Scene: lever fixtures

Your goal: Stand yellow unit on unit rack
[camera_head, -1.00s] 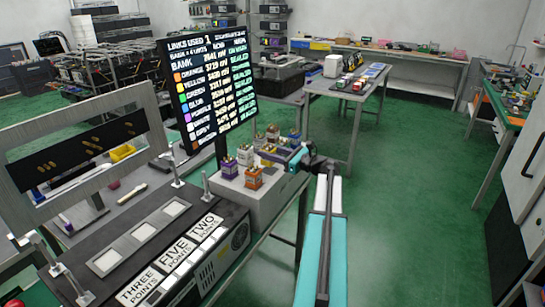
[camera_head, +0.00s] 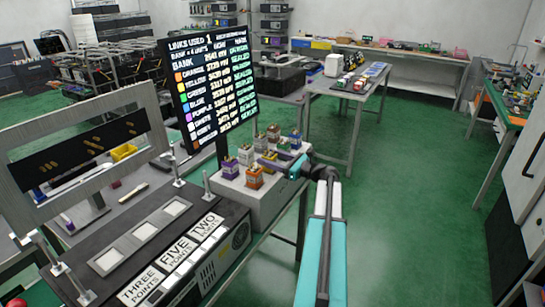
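Several small coloured units stand on a grey block, likely the unit rack (camera_head: 262,205), behind the bench's right end. The yellow unit (camera_head: 267,161) shows only partly, low among the others and close to my fingers. An orange unit (camera_head: 254,178) stands in front of it and a purple unit (camera_head: 230,168) to its left. My gripper (camera_head: 276,159) reaches in from the right at the units' height, with its teal wrist beside the block. The fingers are small and partly hidden, so I cannot tell whether they hold the yellow unit.
A screen (camera_head: 209,85) listing colours stands just left of the units. In front is a black machine with square windows and labels "THREE POINTS", "FIVE POINTS" and "TWO POINTS" (camera_head: 172,260). A grey frame (camera_head: 80,150) stands left. Green floor to the right is clear.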

